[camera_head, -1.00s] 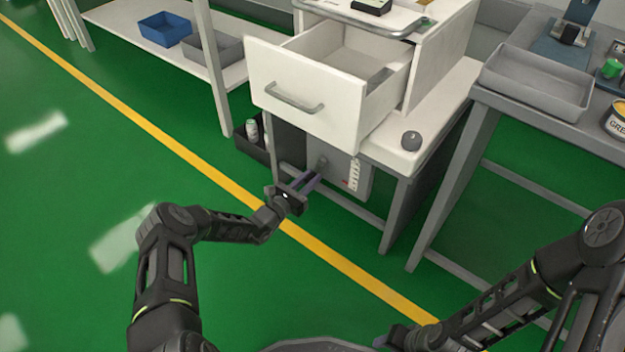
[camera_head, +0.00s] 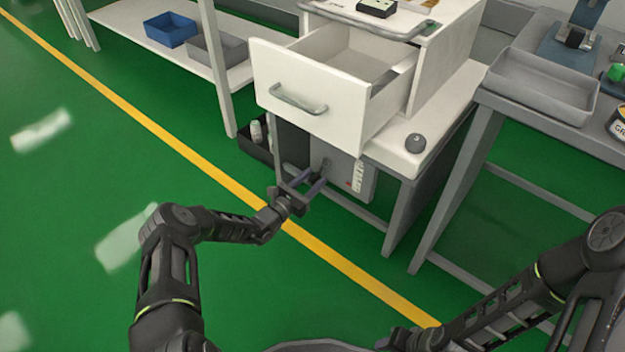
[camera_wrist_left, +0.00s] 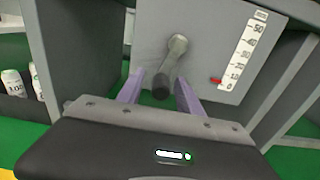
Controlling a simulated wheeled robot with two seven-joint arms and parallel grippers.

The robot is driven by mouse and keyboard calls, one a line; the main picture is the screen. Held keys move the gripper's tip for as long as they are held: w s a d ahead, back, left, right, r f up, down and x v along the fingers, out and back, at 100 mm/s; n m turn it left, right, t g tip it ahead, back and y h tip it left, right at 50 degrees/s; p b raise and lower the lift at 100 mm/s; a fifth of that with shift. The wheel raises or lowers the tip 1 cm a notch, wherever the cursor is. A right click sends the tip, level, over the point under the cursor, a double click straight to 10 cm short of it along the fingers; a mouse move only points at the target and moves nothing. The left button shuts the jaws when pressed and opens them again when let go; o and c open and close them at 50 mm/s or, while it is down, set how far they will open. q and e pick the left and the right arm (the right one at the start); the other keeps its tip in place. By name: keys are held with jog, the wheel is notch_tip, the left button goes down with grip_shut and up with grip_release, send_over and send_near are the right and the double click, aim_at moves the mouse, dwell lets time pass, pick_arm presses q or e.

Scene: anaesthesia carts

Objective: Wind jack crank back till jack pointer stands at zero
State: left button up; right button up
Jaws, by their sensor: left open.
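The jack crank (camera_wrist_left: 177,52) sits on a grey panel under the bench, its arm hanging down to a dark knob (camera_wrist_left: 161,88). It also shows small in the head view (camera_head: 327,164). Right of it is a white scale (camera_wrist_left: 243,52) numbered up to 50. The red jack pointer (camera_wrist_left: 215,80) stands low, between 0 and 10. My left gripper (camera_head: 304,177) is open, its purple fingers on either side of the knob, with gaps visible. My right gripper (camera_head: 392,342) is low at the bottom edge; its fingers are not clear.
An open white drawer (camera_head: 310,108) juts out above the crank. Bench legs (camera_head: 400,215) stand to the right. A dark bin (camera_head: 255,148) with white bottles is on the left. A grey tray (camera_head: 545,82) lies on the right table. The green floor in front is clear.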

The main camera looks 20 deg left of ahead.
pick_arm(q)
jog(key=p+v, duration=0.3)
jog(key=v, duration=0.4)
jog(key=shift+s+r, duration=0.1)
jog(key=shift+s, duration=0.05)
jog(key=shift+s+a, duration=0.1)
jog(key=shift+s, duration=0.15)
